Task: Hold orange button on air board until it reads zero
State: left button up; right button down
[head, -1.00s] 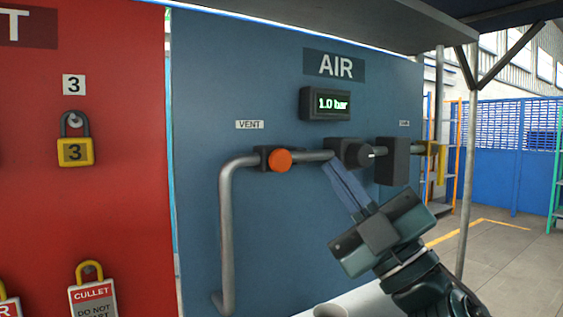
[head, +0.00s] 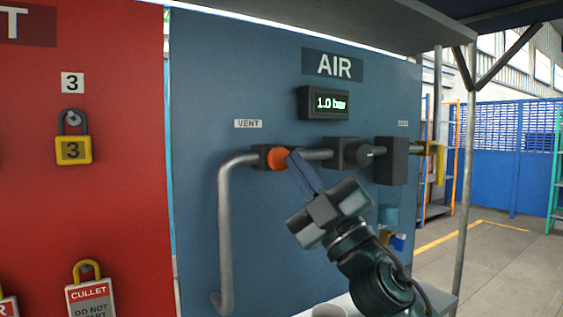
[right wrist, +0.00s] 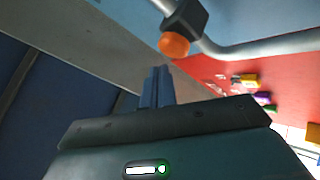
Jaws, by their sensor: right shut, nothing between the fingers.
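The blue air board (head: 260,90) stands upright in the head view, with a small display (head: 325,103) that reads 1.0 bar. The orange button (head: 277,158) sits on a dark block on the grey pipe, below the VENT label (head: 248,123). It also shows in the right wrist view (right wrist: 173,44), ahead of the fingers. My right gripper (head: 293,157) is shut and empty. Its blue fingertips are at the button's right edge in the head view; in the wrist view they appear a little short of it. Whether they touch it I cannot tell. My left gripper is not in view.
The grey pipe (head: 225,230) bends down at the left of the board. Dark valve blocks (head: 391,161) and a yellow handle (head: 434,162) lie right of the button. A red board with padlocks (head: 73,150) adjoins on the left. Open floor (head: 490,250) lies at right.

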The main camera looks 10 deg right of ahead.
jog(key=shift+w+a, duration=0.1)
jog(key=shift+w, duration=0.15)
dwell(1.9)
jog(key=shift+w+a, duration=0.15)
jog(key=shift+w, duration=0.25)
jog(key=shift+w+a, duration=0.15)
jog(key=shift+w, duration=0.3)
dwell(2.3)
jog(key=shift+s, duration=0.1)
dwell(2.2)
jog(key=shift+s+d, duration=0.3)
jog(key=shift+s, duration=0.45)
